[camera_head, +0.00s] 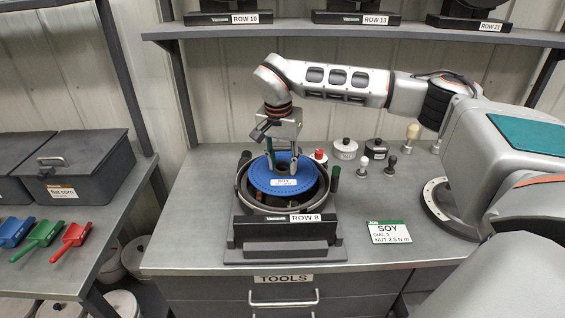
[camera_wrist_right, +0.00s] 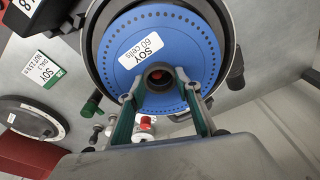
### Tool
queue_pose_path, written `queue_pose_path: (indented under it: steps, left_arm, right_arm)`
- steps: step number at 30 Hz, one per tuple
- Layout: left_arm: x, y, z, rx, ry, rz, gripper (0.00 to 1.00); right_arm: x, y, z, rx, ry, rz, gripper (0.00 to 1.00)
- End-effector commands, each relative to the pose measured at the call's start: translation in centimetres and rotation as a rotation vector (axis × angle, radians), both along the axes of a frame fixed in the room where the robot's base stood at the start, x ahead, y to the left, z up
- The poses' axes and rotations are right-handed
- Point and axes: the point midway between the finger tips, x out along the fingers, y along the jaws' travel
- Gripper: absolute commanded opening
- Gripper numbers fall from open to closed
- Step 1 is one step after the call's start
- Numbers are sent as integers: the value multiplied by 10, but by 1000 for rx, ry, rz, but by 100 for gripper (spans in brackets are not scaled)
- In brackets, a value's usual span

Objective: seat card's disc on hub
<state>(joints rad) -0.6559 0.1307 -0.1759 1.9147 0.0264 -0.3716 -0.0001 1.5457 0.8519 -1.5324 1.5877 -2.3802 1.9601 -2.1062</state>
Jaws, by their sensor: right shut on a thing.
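The card (camera_head: 388,231) lies on the bench and reads SOY, DIAL 3, NUT 2.5 N m. The blue disc (camera_head: 262,176), labelled "SOY 60 cells" in the right wrist view (camera_wrist_right: 185,45), is over the round opening of the meter housing (camera_head: 243,203), marked ROW 8. My right gripper (camera_head: 282,168) comes down from above and is shut on the disc at its dark central collar (camera_wrist_right: 158,75). The disc overlaps the housing, with a dark gap showing at its right. The hub is hidden under it, so I cannot tell whether they touch. My left gripper is out of view.
Behind the housing stand a red-topped piece (camera_head: 319,156), a white canister (camera_head: 345,148), a black canister (camera_head: 376,149) and small knobbed pieces (camera_head: 390,166). Scoops (camera_head: 44,234) and a dark bin (camera_head: 72,165) are on the left bench. The bench front right of the housing is mostly clear.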

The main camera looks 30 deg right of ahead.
Motion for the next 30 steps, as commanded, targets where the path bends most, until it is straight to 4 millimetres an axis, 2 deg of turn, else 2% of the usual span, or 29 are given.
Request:
queue_pose_path:
  steps: [30]
  left_arm:
    - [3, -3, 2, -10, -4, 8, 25]
  right_arm:
    - [0, 0, -10, 0, -1, 1, 12]
